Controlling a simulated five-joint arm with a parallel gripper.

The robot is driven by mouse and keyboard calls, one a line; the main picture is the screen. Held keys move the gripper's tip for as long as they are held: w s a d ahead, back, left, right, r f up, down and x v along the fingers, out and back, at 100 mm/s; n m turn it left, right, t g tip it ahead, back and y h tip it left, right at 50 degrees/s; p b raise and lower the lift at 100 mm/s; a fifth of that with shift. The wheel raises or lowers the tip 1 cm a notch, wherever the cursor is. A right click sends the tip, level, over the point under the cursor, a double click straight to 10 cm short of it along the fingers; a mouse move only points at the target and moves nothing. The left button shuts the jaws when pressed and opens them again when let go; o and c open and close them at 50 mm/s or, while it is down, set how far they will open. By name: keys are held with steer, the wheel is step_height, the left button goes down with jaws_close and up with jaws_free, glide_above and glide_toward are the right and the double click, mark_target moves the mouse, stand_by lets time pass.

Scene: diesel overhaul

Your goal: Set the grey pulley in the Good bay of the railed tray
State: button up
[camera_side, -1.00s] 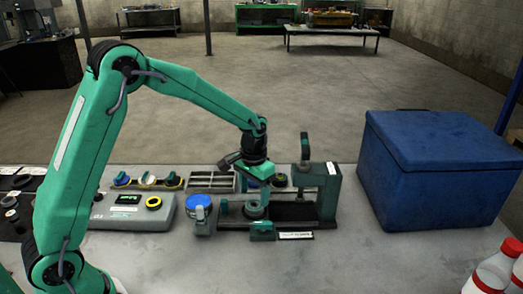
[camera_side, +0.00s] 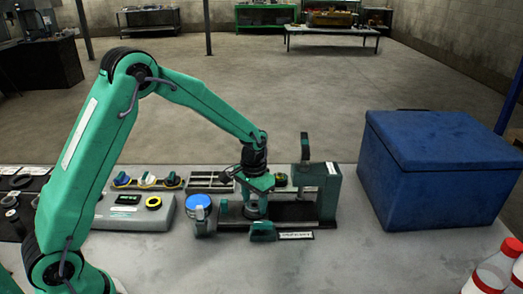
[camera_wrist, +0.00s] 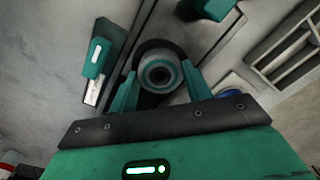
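The grey pulley (camera_wrist: 160,74) is a dark round part with a lighter hub, in the wrist view between my two green fingers. It sits low at the left part of the green press fixture (camera_side: 328,190), largely hidden by my gripper in the side view. My gripper (camera_side: 255,210) is down at the pulley, with one finger on each side of it. The fingers of my gripper (camera_wrist: 159,82) are apart, but I cannot tell whether they press on it. A grey tray with rails (camera_side: 211,180) lies behind the fixture; its bay labels cannot be read.
A blue-topped round container (camera_side: 198,201) stands close to the left of my gripper. A grey box with a display (camera_side: 125,210) is further left. A small green block (camera_side: 263,231) and label plate lie in front. A large blue cooler (camera_side: 430,170) stands at right.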

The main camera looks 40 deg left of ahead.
mark_target(253, 202)
steer(key=shift+r, duration=0.3)
steer(key=shift+r, duration=2)
steer(key=shift+w+a+r, duration=0.15)
steer(key=shift+w+a, duration=0.15)
steer(key=shift+a, duration=0.3)
steer(key=w+a+r, duration=0.1)
steer(key=a, duration=0.8)
steer(key=w+a+r, duration=0.2)
steer(key=a, duration=0.6)
steer(key=shift+a, duration=0.4)
steer(key=shift+f, duration=0.1)
steer(key=shift+f, duration=3.1)
